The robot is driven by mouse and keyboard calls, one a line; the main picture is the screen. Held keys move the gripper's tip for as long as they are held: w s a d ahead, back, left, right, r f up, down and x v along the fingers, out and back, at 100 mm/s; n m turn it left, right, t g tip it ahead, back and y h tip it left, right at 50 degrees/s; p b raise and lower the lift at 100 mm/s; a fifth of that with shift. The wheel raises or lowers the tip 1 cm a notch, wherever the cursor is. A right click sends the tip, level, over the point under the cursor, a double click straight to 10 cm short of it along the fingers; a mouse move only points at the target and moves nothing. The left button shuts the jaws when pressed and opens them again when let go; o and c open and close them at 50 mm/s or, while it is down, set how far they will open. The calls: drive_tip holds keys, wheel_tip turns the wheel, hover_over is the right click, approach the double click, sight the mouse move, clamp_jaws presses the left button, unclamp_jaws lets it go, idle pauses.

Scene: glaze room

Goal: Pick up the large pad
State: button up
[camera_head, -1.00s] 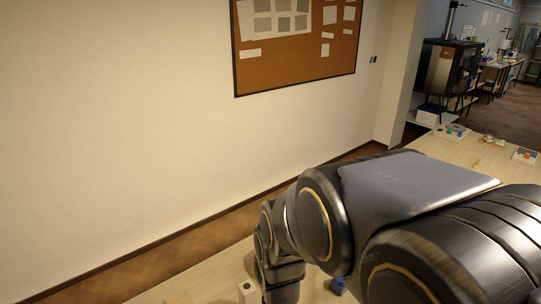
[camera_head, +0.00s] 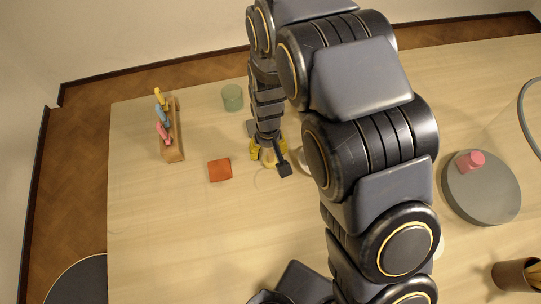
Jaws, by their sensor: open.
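An orange-red square pad (camera_head: 220,170) lies flat on the pale wooden table, left of my gripper. A grey flat piece (camera_head: 251,128) shows partly behind my arm; its size is hidden, and I cannot tell whether it is a pad. My gripper (camera_head: 268,157) is open, pointing down over the table to the right of the orange-red pad and apart from it. Yellow and black parts show at its end. I cannot tell from this view how high it is or exactly what lies under it.
A wooden rack (camera_head: 172,130) with coloured items stands at the left. A green cup (camera_head: 232,97) is behind the orange-red pad. A grey round disc (camera_head: 488,195) bearing a pink block (camera_head: 471,161) and a brown pot (camera_head: 512,276) are at right. The left front table is clear.

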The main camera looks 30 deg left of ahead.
sight(271, 153)
drive_tip(key=f, duration=0.4)
drive_tip(key=shift+w+d+f, duration=0.1)
drive_tip(key=shift+w+f, duration=0.15)
drive_tip(key=shift+w, duration=0.1)
drive_tip(key=shift+c, duration=0.3)
clamp_jaws()
